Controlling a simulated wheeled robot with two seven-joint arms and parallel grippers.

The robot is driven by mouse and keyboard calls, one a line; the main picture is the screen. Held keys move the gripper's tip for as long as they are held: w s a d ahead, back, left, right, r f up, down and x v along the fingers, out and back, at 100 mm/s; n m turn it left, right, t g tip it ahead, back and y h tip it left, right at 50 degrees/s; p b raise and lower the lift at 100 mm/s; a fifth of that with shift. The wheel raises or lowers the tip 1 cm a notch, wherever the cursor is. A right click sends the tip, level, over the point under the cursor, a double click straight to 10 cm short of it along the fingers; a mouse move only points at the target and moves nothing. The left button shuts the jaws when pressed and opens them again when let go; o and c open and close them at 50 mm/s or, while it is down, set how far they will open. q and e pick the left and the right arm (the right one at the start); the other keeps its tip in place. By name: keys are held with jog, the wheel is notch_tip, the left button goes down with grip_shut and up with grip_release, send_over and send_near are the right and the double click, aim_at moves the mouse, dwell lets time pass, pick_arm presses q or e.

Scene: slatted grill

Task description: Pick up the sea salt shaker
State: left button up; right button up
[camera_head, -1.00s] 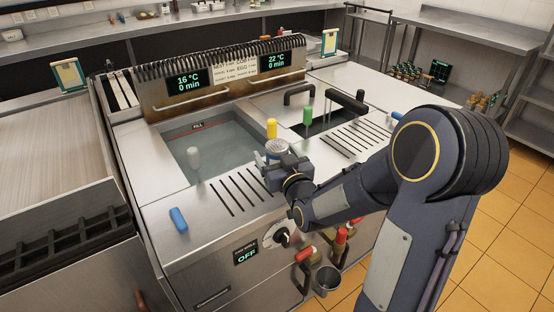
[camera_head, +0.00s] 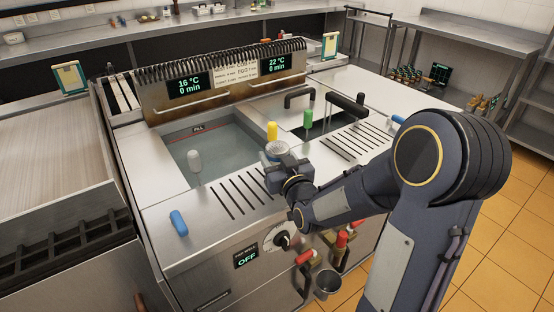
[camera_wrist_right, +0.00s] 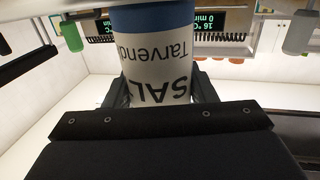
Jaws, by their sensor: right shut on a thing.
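The sea salt shaker (camera_head: 278,148) is a round can with a grey top, in front of the yellow handle in the head view. In the right wrist view the shaker (camera_wrist_right: 155,55) fills the upper middle, with a white label reading "SALT", upside down in the picture, and a blue band. My right gripper (camera_head: 279,162) is shut on the shaker, with a dark finger on each side of it in the wrist view. The gripper hides its lower part in the head view. I cannot tell whether its base touches the steel top. My left gripper is not in view.
A water-filled basin (camera_head: 226,150) lies to the left of the shaker. Yellow (camera_head: 271,131), green (camera_head: 308,117) and blue (camera_head: 178,222) handles stand around. Slotted steel (camera_head: 240,195) is in front, and a display panel (camera_head: 228,80) rises behind.

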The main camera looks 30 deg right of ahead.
aim_at(277, 146)
jog(key=r, duration=0.2)
jog(key=r+p, duration=0.1)
jog(key=r, duration=0.1)
jog(key=shift+s+a+r, duration=0.1)
jog(key=shift+s+a, duration=0.15)
jog(key=shift+s, duration=0.1)
jog(key=s+a+r+p, duration=0.4)
jog(key=s+a+r, duration=0.2)
jog(key=s, duration=0.5)
jog(key=shift+s+a+r, duration=0.2)
jog(key=shift+a+r, duration=0.15)
jog(key=shift+r, duration=0.9)
notch_tip(277, 146, up, 7)
jog(key=p, duration=0.7)
